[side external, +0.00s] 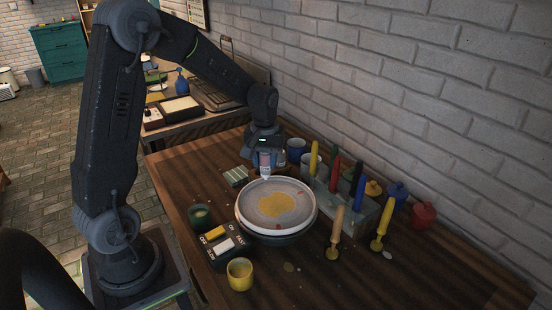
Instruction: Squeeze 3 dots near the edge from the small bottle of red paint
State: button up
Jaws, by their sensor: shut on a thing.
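My gripper (266,152) is above the far edge of the plate, shut on a small bottle of red paint (265,163). The bottle is held nozzle down; its tip is close to the plate's far rim, and I cannot tell whether it touches. The plate (251,211) is round and pale grey and sits on a round wheel. A yellow patch (275,206) covers its middle. Other marks are too small to make out surely.
A rack (322,198) with upright coloured tools stands right of the plate. A switch box (222,243) and yellow cup (240,274) are in front. A green cup (200,216) stands left. Blue (397,192) and red pots (423,214) stand by the wall. The front right table is mostly clear.

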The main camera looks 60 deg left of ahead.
jog(key=s, duration=0.1)
jog(key=s+a, duration=0.2)
jog(key=shift+s+f, duration=0.15)
jog(key=shift+s, duration=0.25)
jog(key=shift+f, duration=0.4)
dwell(0.3)
jog(key=shift+f, duration=1.4)
jog(key=shift+f, duration=0.2)
